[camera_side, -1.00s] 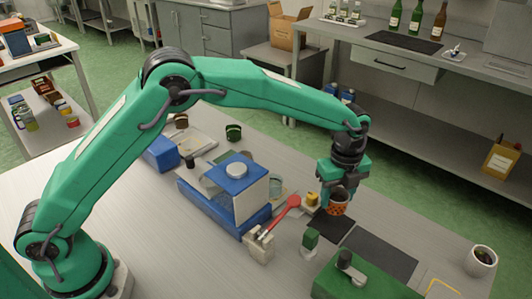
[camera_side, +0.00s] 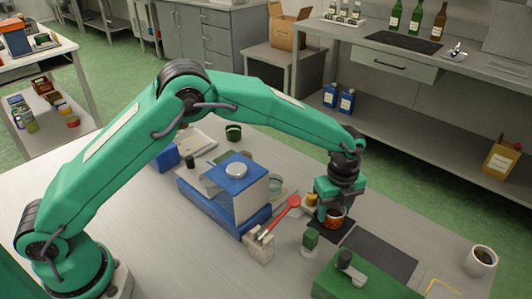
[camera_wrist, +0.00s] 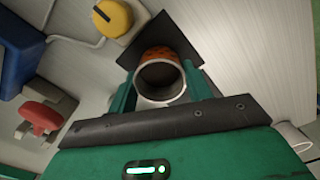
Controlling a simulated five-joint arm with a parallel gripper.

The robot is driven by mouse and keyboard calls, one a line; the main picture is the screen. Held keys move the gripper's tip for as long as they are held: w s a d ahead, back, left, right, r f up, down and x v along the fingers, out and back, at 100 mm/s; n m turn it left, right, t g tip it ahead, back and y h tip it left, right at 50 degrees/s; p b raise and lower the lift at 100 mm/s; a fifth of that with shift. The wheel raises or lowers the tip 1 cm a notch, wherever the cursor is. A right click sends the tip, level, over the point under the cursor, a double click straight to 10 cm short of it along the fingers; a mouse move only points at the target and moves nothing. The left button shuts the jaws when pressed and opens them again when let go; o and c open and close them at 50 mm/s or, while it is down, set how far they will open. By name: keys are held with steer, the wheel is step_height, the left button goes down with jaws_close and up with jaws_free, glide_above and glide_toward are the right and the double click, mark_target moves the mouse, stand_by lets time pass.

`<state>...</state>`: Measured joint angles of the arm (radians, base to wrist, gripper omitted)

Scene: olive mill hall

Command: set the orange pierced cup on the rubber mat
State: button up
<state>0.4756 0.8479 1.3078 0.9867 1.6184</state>
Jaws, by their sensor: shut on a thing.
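The orange pierced cup (camera_side: 335,222), with dark spots and a pale rim, is upright between the fingers of my gripper (camera_side: 334,211). In the wrist view my gripper (camera_wrist: 160,90) is shut on the cup (camera_wrist: 160,54), one finger on each side, and I look into its open top. A larger dark mat (camera_side: 383,254) lies to the right.
A blue-and-white machine (camera_side: 235,190) is farther left. A green-topped stand (camera_side: 310,240) and green box (camera_side: 350,278) are in front. A white mug (camera_side: 481,261) stands at right.

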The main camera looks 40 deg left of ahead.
steer(key=shift+f, duration=0.35)
stand_by(0.4)
steer(key=o, duration=1.2)
steer(key=shift+r, duration=0.15)
steer(key=shift+r, duration=3.4)
